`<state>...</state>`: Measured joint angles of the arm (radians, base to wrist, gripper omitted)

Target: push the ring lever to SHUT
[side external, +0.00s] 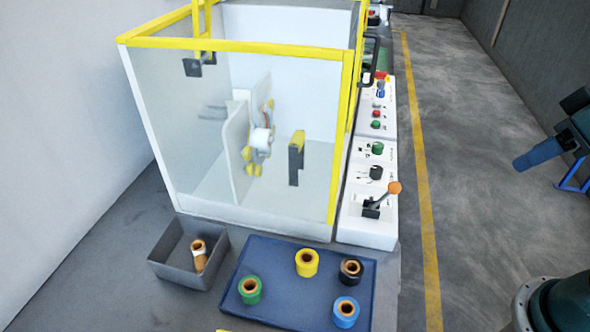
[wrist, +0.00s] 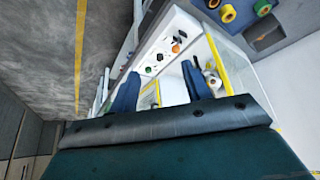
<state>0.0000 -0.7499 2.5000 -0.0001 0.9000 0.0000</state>
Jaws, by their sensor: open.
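The lever with an orange knob (side external: 394,187) stands on the near end of the white control panel (side external: 358,219). Its shaft leans up and to the right from a dark slot, in the side external view. The lettering beside it is too small to read. In the wrist view the orange knob (wrist: 176,48) shows beyond and between the fingertips. My gripper (side external: 522,163) is in the air at the right, well apart from the lever. Its two blue fingers (wrist: 160,85) are spread and empty in the wrist view.
A yellow-framed clear enclosure (side external: 347,100) stands left of the panel. Buttons and knobs (side external: 377,148) line the panel behind the lever. A blue tray (side external: 300,290) with several tape rolls and a grey bin (side external: 170,262) lie in front. The space between gripper and lever looks clear.

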